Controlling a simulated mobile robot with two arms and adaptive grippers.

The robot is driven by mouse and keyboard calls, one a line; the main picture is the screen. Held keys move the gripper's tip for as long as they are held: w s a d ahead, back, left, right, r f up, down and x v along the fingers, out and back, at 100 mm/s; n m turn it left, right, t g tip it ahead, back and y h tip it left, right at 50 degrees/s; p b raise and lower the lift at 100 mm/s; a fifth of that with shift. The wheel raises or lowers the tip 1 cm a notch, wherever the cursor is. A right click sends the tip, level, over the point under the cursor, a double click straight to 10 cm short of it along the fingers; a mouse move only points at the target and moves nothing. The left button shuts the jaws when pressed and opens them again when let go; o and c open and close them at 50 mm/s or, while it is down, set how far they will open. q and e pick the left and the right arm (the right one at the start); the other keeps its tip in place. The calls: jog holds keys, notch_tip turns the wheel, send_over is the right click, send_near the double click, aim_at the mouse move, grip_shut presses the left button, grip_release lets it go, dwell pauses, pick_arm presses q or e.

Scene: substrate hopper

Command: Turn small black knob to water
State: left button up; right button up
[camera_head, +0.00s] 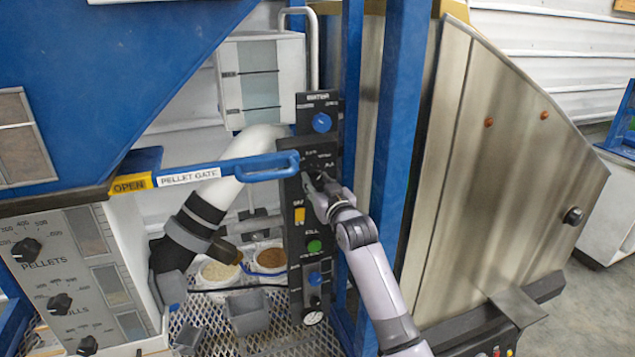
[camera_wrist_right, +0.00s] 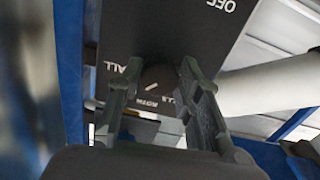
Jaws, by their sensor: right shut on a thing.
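The tall black control panel (camera_head: 296,264) stands upright at the middle of the head view. My right gripper (camera_head: 316,184) reaches it from the lower right, at its upper middle part. In the right wrist view, the small round black knob (camera_wrist_right: 158,76) sits between the two fingers of my right gripper (camera_wrist_right: 157,88), which are shut on it. A short white pointer line shows on the knob. White lettering surrounds it, including "ALL" on the left; the full "WATER" label cannot be read. In the head view my gripper mostly hides the knob. My left gripper is not in view.
A blue knob (camera_head: 322,122) is above my gripper; a yellow switch (camera_head: 299,216) and a green button (camera_head: 314,246) are below. The blue pellet gate handle (camera_head: 262,166) sticks out close on the left. A blue post (camera_head: 401,130) and steel hopper (camera_head: 500,180) stand right.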

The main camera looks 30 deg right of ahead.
jog(key=o, duration=1.2)
jog(key=shift+c, duration=0.2)
jog(key=v, duration=1.2)
jog(key=shift+f, duration=0.1)
